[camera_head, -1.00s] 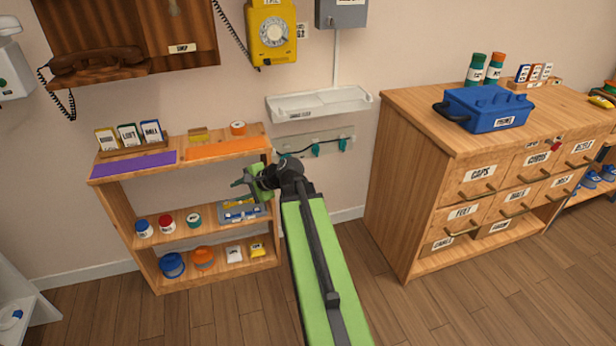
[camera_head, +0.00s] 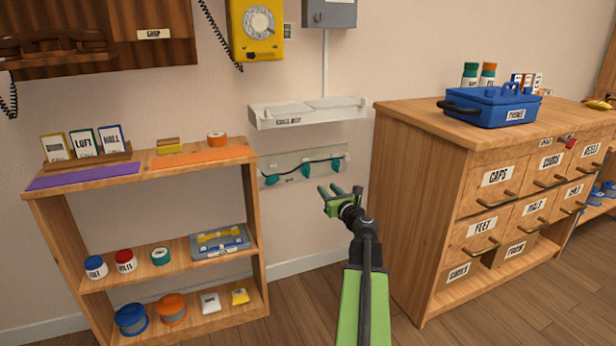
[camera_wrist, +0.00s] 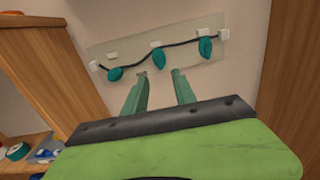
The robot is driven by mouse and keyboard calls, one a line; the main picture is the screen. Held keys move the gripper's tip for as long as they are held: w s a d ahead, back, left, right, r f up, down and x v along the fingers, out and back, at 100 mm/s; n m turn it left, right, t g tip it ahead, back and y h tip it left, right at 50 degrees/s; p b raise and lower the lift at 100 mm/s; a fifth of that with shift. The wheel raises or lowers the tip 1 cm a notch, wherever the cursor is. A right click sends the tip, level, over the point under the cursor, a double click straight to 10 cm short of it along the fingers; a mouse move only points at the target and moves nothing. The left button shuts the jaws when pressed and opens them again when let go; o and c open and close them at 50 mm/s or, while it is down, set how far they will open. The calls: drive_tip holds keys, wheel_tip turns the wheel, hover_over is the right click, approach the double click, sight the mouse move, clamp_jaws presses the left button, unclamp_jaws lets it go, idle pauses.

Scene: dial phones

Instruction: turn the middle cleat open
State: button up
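Several teal cleats sit in a row on a pale wall plate (camera_head: 285,165), with a dark cord running along them. The middle cleat (camera_head: 305,170) also shows in the wrist view (camera_wrist: 158,57), between the left cleat (camera_wrist: 115,73) and the right cleat (camera_wrist: 205,47). My gripper (camera_head: 332,190) is in front of the plate, just below and right of the middle cleat in the head view. Its two green fingers (camera_wrist: 160,78) are apart, with nothing between them. In the wrist view the fingertips lie just below the middle cleat; contact cannot be told.
A white shelf tray (camera_head: 300,114) is on the wall above the plate. A wooden shelf unit (camera_head: 255,200) stands to the left and a drawer cabinet (camera_head: 405,200) to the right. Bare wall and floor lie between them.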

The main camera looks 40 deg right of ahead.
sight(308, 171)
drive_tip(key=x, duration=1.5)
drive_tip(key=shift+w+a, duration=0.15)
drive_tip(key=shift+w, duration=0.05)
